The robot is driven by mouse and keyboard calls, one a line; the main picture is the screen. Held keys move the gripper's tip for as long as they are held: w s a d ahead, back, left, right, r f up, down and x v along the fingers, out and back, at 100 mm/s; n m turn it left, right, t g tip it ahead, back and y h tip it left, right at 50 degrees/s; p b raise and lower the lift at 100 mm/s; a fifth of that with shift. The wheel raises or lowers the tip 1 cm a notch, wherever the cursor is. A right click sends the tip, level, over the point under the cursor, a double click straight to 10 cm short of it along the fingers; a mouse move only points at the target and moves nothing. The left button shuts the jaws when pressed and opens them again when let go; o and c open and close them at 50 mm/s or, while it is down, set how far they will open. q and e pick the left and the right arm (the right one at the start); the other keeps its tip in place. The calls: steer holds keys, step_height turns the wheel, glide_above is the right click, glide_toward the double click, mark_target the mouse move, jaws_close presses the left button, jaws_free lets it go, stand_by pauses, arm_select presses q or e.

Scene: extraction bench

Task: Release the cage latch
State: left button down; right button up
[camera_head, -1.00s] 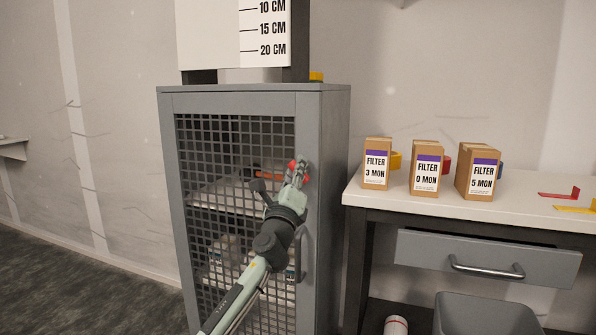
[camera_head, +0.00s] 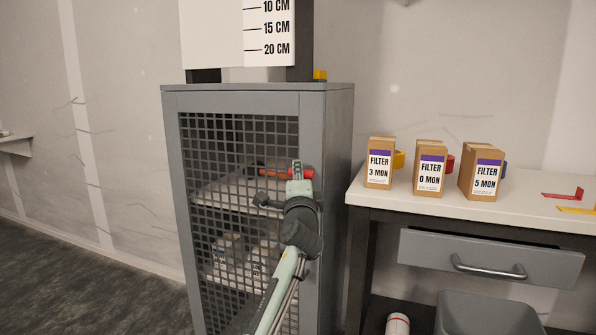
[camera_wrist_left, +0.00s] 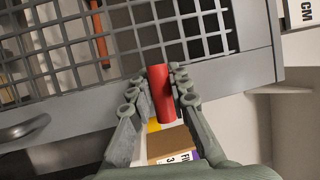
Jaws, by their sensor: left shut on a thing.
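The cage is a tall grey cabinet (camera_head: 328,150) with a mesh door (camera_head: 215,150). The latch has a red cylindrical handle (camera_head: 307,173) at the upper right of the door, by the frame. It also shows in the left wrist view, where the red handle (camera_wrist_left: 161,100) sits between the fingers. My left gripper (camera_head: 297,170) is shut on this handle, with a finger on either side (camera_wrist_left: 162,82). The fingers hide part of the latch in the head view, and its pivot cannot be made out. The door looks closed. My right gripper is not in view.
Behind the mesh, an orange-red object (camera_wrist_left: 99,38) lies among shelves. A grey door handle (camera_wrist_left: 24,127) is below the latch. To the right, a white-topped bench (camera_head: 400,205) carries several filter boxes, including one marked 3 MON (camera_head: 380,165). A grey bin (camera_head: 485,315) stands below.

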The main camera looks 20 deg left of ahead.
arm_select(q)
steer(key=shift+n, duration=0.3)
steer(key=shift+f, duration=0.1)
steer(key=c, duration=1.4)
jaws_free()
steer(key=v, duration=1.2)
